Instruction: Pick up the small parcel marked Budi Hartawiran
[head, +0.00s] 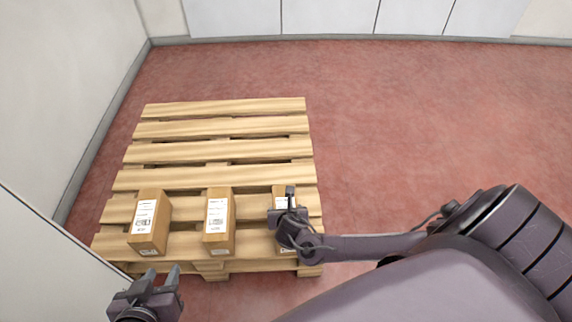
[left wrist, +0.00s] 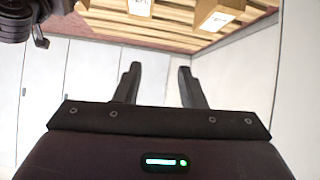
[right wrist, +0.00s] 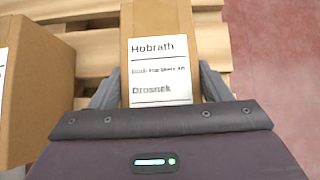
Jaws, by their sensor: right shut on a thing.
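Three small brown parcels with white labels stand in a row on a pallet: a left parcel (head: 150,224), a middle parcel (head: 218,222) and a right parcel (head: 284,192). My right gripper (head: 288,204) is shut on the right parcel, with a finger on each side of it. In the right wrist view this parcel's label (right wrist: 160,65) reads "Hobrath" at the top and something like "Drosnek" lower down; the small line between is blurred. The labels on the other two are too small to read. My left gripper (head: 162,274) is open and empty in front of the pallet.
The wooden pallet (head: 224,126) lies on a red floor (head: 420,120), and its rear slats are bare. A pale wall (head: 60,80) runs close along the left. The floor right of the pallet is clear beyond my right arm.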

